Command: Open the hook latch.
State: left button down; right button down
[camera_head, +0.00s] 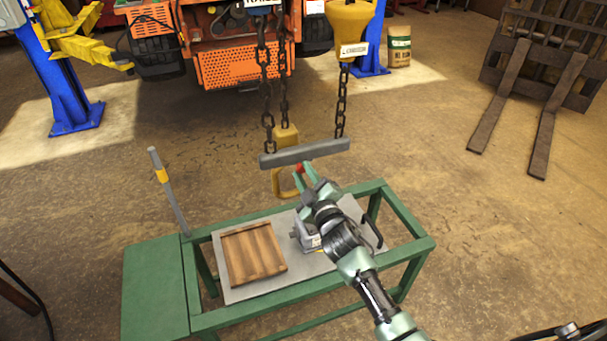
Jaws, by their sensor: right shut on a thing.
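A yellow hook (278,184) hangs over the far edge of the green-framed bench, partly hidden by a grey lifting bar (318,151). A small red piece (299,167), seemingly the hook latch, shows at the hook's right side. My right gripper (304,170) reaches up from the lower right, its green fingers shut around this red piece. The fingers hide part of it, and I cannot tell whether the latch is open or closed. My left gripper is not in view.
Chains (342,105) hold the grey bar. A wooden board (252,254) lies on the bench's grey top (228,294), beside a grey metal part (304,236) partly behind my arm. An upright grey handle (168,190) stands at left. Forks (545,130) lie on open floor at right.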

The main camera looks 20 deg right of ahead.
jog(key=shift+r+n, duration=0.35)
jog(key=shift+n, duration=0.65)
jog(key=c, duration=1.2)
grip_release()
jog(key=s, duration=0.7)
jog(key=shift+s+d, duration=0.1)
jog(key=shift+s, duration=0.3)
